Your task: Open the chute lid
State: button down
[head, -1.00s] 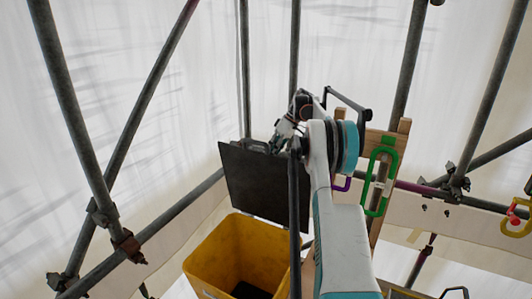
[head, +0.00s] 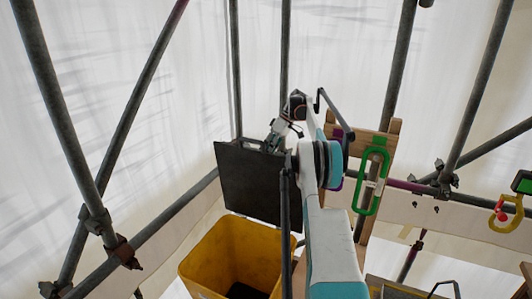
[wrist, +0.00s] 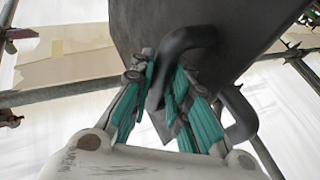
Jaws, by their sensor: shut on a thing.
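The chute lid (head: 250,185) is a dark flat panel standing upright, raised at the back of the yellow chute (head: 228,250), whose mouth is uncovered in the head view. In the wrist view the lid (wrist: 235,30) fills the top, with a dark curved handle (wrist: 183,40) on it. My gripper (wrist: 165,85) has its teal fingers on both sides of the handle and is shut on it. In the head view my gripper (head: 270,143) is at the lid's top edge, partly hidden by the lid and my arm.
Scaffold poles (head: 65,130) stand at the left and behind the lid. A green carabiner-like loop (head: 371,180) hangs on a wooden frame (head: 392,140) to the right of my arm. A yellow ring with a red part (head: 503,215) hangs at the far right. White sheeting encloses the place.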

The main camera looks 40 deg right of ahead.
jog(key=shift+d, duration=0.3)
jog(key=c, duration=1.6)
grip_release()
jog(key=shift+w+d+f, duration=0.1)
jog(key=shift+d, duration=0.05)
jog(key=shift+c, duration=0.2)
jog(key=shift+o, duration=0.5)
jog(key=shift+w+d+f, duration=0.2)
jog(key=shift+d, duration=0.1)
jog(key=shift+a+r, duration=0.1)
jog(key=shift+a, duration=0.05)
jog(key=shift+a, duration=0.3)
